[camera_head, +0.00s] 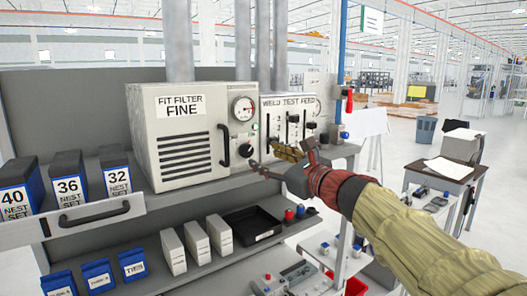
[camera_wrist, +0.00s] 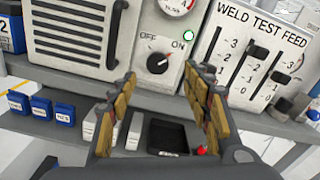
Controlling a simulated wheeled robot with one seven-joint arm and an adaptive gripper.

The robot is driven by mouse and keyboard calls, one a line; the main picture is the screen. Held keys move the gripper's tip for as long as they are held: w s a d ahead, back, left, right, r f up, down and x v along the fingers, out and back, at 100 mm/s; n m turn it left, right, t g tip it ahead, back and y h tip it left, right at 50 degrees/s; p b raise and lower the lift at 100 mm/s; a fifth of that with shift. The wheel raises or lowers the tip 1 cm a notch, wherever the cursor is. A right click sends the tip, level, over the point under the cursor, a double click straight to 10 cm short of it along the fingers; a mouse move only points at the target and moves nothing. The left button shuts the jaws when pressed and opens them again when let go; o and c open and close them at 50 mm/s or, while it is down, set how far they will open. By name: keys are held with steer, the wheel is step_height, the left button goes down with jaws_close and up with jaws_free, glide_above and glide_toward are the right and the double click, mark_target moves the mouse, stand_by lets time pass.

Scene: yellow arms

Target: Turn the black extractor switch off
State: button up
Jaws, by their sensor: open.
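The black extractor switch (camera_wrist: 158,62) is a round knob on the front of the pale grey FIT FILTER FINE box (camera_head: 180,140). Its pointer is turned up and right, toward the ON label, with OFF at its left. A lit green lamp (camera_wrist: 188,36) is above and right of it. The knob also shows small in the head view (camera_head: 246,151). My gripper (camera_wrist: 160,82) is open and empty, with its yellow-padded fingers to either side of and below the knob in the wrist view. They appear apart from it. In the head view my gripper (camera_head: 270,160) is just in front of the box's right side.
The WELD TEST FEED panel (camera_head: 290,120) with several sliders stands just right of the box. A black handle (camera_head: 224,146) sticks out left of the knob. A lower shelf holds a black tray (camera_head: 251,223) and white boxes (camera_head: 197,242). Free space lies in front of the knob.

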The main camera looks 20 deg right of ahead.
mark_target(248, 151)
steer(key=shift+m, duration=0.3)
steer(key=shift+f+p+x, duration=0.1)
steer(key=shift+p+x, duration=0.25)
steer(key=shift+x, duration=1.7)
steer(key=shift+f+p+x, duration=0.15)
steer(key=shift+p+x, duration=0.2)
steer(key=shift+x, duration=1.7)
steer(key=shift+s+a, duration=0.1)
steer(key=shift+a, duration=0.1)
steer(key=shift+c, duration=0.8)
steer(key=c, duration=1)
